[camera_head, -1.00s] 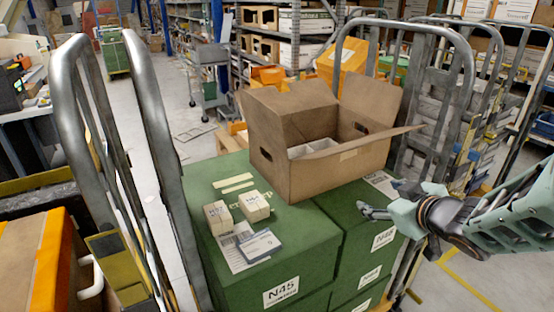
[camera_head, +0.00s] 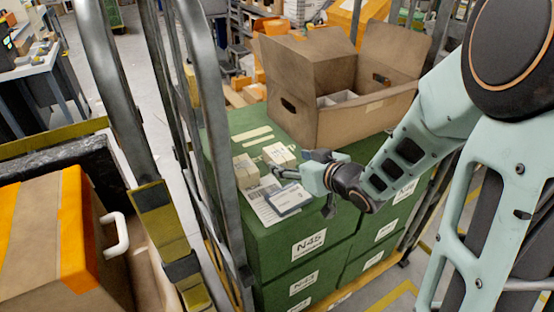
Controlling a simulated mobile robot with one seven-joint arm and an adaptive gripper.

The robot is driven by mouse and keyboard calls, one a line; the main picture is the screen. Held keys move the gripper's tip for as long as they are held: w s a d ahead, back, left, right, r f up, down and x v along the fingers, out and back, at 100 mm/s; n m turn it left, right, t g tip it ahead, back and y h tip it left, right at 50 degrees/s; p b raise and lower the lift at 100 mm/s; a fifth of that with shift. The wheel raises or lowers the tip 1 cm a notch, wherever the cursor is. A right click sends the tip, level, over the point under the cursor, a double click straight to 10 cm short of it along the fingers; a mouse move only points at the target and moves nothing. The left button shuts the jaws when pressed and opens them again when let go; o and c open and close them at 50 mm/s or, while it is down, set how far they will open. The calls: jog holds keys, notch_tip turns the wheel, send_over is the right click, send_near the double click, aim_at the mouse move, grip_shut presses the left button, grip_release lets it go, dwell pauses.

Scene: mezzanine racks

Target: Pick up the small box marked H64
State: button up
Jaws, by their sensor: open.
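Two small pale cardboard boxes stand side by side on a green crate (camera_head: 285,222). The left small box (camera_head: 245,171) and the right small box (camera_head: 279,155) carry marks too small to read, so I cannot tell which is H64. My gripper (camera_head: 298,178) is open and empty, its fingers pointing left, just right of the boxes and above the crate top. A fingertip lies close to the right box in the picture; whether it touches is unclear. White paper (camera_head: 262,204) and a grey-blue card (camera_head: 288,199) lie in front of the boxes.
A large open cardboard box (camera_head: 335,124) stands behind my gripper on the green crates. Metal cage rails (camera_head: 215,120) rise at the left of the crates. An orange-and-brown box (camera_head: 50,235) with a white handle is at front left.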

aim_at(280, 154)
jog(key=x, duration=0.7)
jog(key=shift+w+a+r+b, duration=0.15)
jog(key=shift+w+r+b, duration=0.15)
jog(key=shift+w+b, duration=0.05)
jog(key=shift+c, duration=0.2)
jog(key=c, duration=1.3)
jog(key=shift+o, duration=0.2)
jog(key=shift+r, duration=0.1)
